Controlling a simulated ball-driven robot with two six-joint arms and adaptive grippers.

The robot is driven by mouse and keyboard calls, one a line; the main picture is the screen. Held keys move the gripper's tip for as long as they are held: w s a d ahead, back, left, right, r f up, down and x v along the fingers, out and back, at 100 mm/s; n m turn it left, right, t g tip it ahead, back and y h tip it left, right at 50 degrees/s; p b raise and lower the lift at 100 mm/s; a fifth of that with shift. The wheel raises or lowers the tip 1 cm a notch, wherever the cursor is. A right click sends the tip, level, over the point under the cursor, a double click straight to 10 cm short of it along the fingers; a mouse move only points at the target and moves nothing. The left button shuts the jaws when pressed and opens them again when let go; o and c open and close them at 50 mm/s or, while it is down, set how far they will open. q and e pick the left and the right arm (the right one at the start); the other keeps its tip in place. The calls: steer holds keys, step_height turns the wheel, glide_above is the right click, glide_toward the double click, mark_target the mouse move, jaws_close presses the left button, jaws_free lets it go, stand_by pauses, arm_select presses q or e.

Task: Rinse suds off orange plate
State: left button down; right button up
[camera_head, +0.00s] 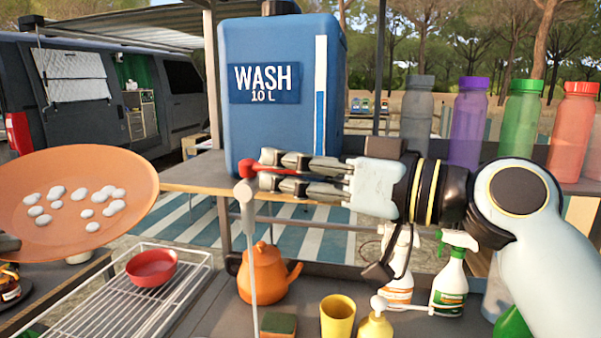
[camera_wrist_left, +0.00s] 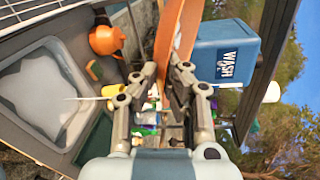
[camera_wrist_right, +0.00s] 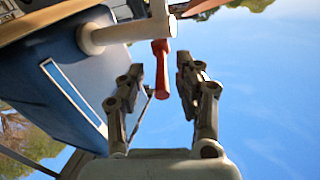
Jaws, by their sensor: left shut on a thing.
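The orange plate (camera_head: 75,180) is tilted up at the left of the head view, with several white suds blobs (camera_head: 57,192) on its face. My left gripper (camera_wrist_left: 166,78) is shut on its rim; the plate (camera_wrist_left: 176,35) shows edge-on in the left wrist view. The blue WASH container (camera_head: 283,100) stands on a shelf. Its tap has a red lever (camera_wrist_right: 162,68). My right gripper (camera_wrist_right: 155,75) is open, with the lever between its parted fingers near the tips. A thin pale line (camera_head: 251,255) runs down below the tap, looking like water.
A wire rack (camera_head: 125,315) holds a red bowl (camera_head: 151,267). An orange kettle (camera_head: 264,274), a yellow cup (camera_head: 337,316), a sponge (camera_head: 278,325) and spray bottles (camera_head: 449,277) stand below the shelf. A basin (camera_wrist_left: 25,95) shows in the left wrist view.

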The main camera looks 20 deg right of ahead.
steer(key=v, duration=1.1)
steer(key=shift+s, duration=0.1)
stand_by(0.5)
